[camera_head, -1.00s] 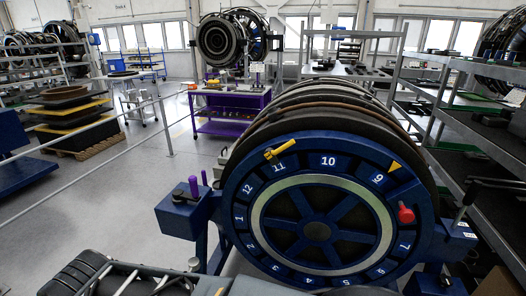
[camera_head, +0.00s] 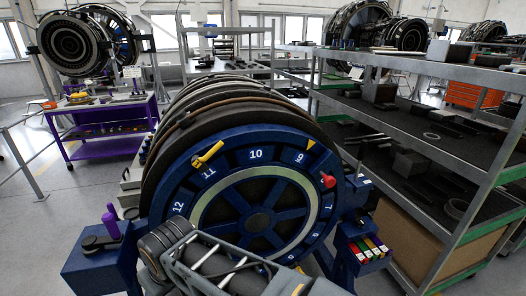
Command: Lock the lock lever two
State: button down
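A blue numbered wheel (camera_head: 190,188) stands upright in the middle, with a pale ring and dark spokes. A yellow lever (camera_head: 207,155) sits on its rim near 11. A red knob (camera_head: 328,180) sits on the rim near 8. A purple handle (camera_head: 110,222) stands on a blue block (camera_head: 95,262) left of the wheel. I cannot tell which of these is lock lever two, or whether any is locked. My arm crosses the bottom in front of the wheel and hides its lower part. My gripper is not in view.
A grey metal shelf rack (camera_head: 452,160) with dark parts fills the right side, close to the wheel. Small coloured bins (camera_head: 368,250) hang at the wheel's lower right. A purple workbench (camera_head: 100,125) and a railing stand at the left. Some floor is clear at the left.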

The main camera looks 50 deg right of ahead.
aim_at(296, 265)
jog(key=z, duration=2.3)
jog(key=k, duration=0.4)
jog(key=u, duration=0.65)
jog(key=i, duration=0.45)
jog(key=z, duration=0.8)
